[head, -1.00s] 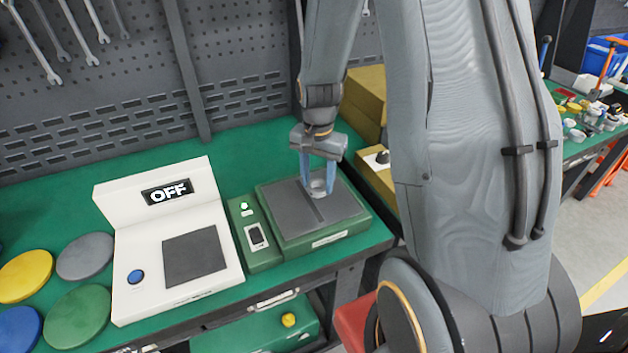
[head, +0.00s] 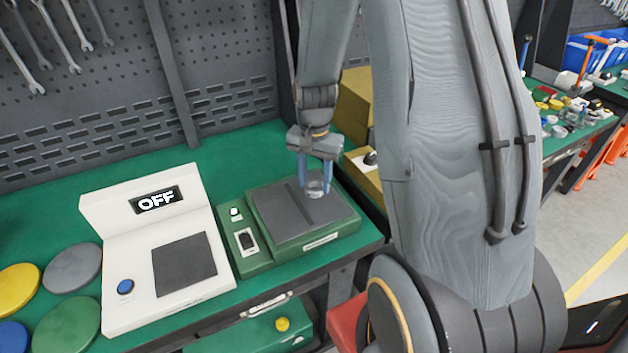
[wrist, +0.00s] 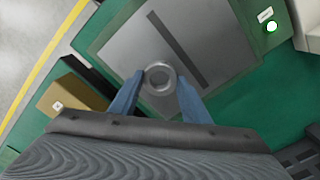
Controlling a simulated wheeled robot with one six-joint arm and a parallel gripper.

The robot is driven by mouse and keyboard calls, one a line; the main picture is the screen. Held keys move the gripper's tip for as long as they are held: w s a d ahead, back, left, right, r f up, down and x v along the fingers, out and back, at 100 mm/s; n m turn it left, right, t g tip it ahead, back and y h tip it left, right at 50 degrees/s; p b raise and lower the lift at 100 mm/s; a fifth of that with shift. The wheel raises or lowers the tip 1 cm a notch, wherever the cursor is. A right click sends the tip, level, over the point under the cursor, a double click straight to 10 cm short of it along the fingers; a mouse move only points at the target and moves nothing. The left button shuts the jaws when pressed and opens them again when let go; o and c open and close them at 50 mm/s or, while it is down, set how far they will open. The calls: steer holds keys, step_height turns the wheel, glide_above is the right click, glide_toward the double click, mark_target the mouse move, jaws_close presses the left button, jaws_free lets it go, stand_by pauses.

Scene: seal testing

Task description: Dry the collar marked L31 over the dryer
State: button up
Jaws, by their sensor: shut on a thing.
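A small grey ring-shaped collar (wrist: 160,79) is between the blue fingers of my gripper (wrist: 160,88) in the wrist view. In the head view my gripper (head: 317,180) is shut on the collar (head: 316,188), over the dark top plate of the green dryer (head: 298,253). I cannot tell whether the collar touches the plate. The marking L31 cannot be read. The dryer has a side panel with a black switch and a small lamp (wrist: 271,27), which looks bright in the wrist view.
A white device (head: 130,280) with an OFF display and a blue button stands left of the dryer. Coloured discs (head: 66,325) lie at the far left. Yellow boxes (head: 352,110) stand behind and right of the dryer. The green bench's front edge is close.

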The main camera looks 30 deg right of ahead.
steer(key=shift+r, duration=0.1)
step_height(320, 180, up, 9)
steer(key=p, duration=0.6)
steer(key=shift+p, duration=0.35)
steer(key=shift+s, duration=0.1)
